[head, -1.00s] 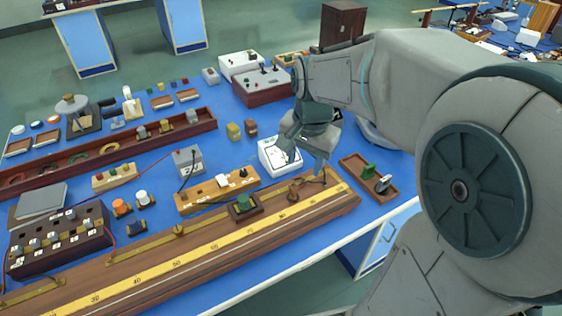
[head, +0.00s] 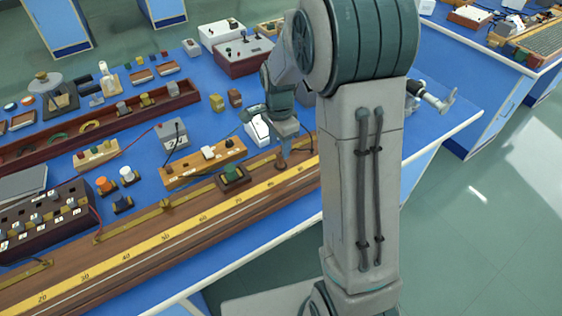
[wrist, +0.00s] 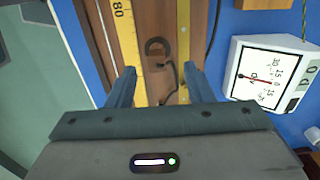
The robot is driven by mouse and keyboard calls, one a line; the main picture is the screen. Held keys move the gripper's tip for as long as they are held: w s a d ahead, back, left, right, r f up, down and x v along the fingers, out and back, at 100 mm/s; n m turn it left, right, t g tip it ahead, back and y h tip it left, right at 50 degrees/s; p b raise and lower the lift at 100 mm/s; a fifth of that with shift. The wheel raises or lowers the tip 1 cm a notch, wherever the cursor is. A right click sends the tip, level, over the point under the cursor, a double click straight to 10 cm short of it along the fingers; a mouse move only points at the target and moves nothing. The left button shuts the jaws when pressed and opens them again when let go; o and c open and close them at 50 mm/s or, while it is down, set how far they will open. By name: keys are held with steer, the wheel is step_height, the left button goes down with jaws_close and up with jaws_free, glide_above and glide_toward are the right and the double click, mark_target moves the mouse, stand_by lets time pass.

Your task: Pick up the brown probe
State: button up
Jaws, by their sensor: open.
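The brown probe (head: 281,163) stands on the long wooden board with the yellow scale (head: 133,259), towards its right end. In the wrist view the probe (wrist: 157,47) looks like a small dark brown rounded piece between the yellow scale strip and a brass strip, with a dark curved wire beside it. My gripper (head: 284,146) is right above the probe in the head view. In the wrist view my gripper (wrist: 159,70) has its two fingers apart, with the probe just beyond the gap between the tips. Nothing is held. My arm hides the board's right end in the head view.
A white meter (wrist: 273,73) stands close beside the board; it also shows in the head view (head: 258,129). A green-topped block (head: 233,176) sits on the board left of the probe. A wooden terminal strip (head: 203,166) and several instruments crowd the blue table behind.

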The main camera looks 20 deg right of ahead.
mark_target(281, 160)
steer(key=shift+s+d+f+p, duration=0.1)
steer(key=shift+f+p, duration=0.15)
steer(key=shift+f, duration=1.2)
steer(key=shift+s+d+f+p, duration=0.1)
steer(key=shift+f+p, duration=0.1)
steer(key=shift+f, duration=1.2)
jaws_close()
